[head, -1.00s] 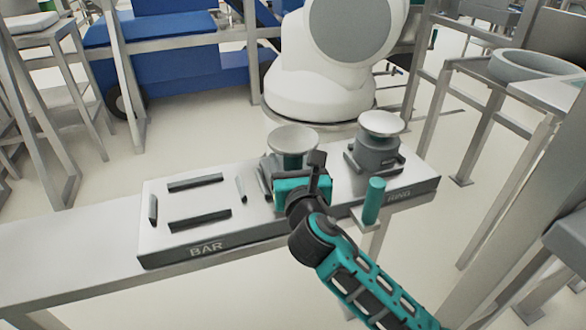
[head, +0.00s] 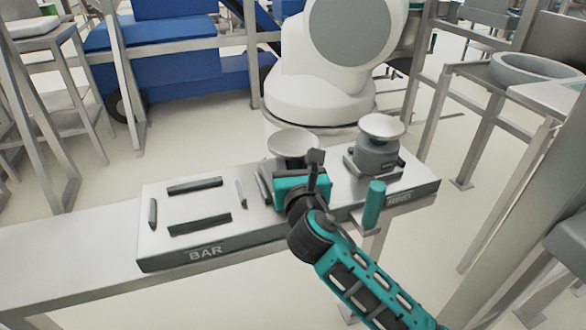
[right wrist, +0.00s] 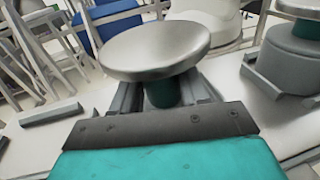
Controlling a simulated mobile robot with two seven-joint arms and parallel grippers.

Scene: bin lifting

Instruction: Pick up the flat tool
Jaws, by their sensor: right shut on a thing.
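A disc-topped tool (head: 293,141), which I take as the flat tool, stands upright in a grey holder near the middle of the rack. It has a round metallic top and a teal stem, clearest in the right wrist view (right wrist: 155,48). My right gripper (head: 298,182) is at this tool, on its near side and below the disc, and is shut on it. The fingertips are hidden. The tool still appears within its holder; whether it is lifted at all I cannot tell. My left gripper is not in view.
A similar disc-topped tool (head: 382,128) stands in a holder on the right. Several dark bars (head: 200,223) lie around the section marked BAR. A teal post (head: 374,204) stands at the rack's front edge. A white machine (head: 335,75) is behind. The left bench (head: 70,245) is clear.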

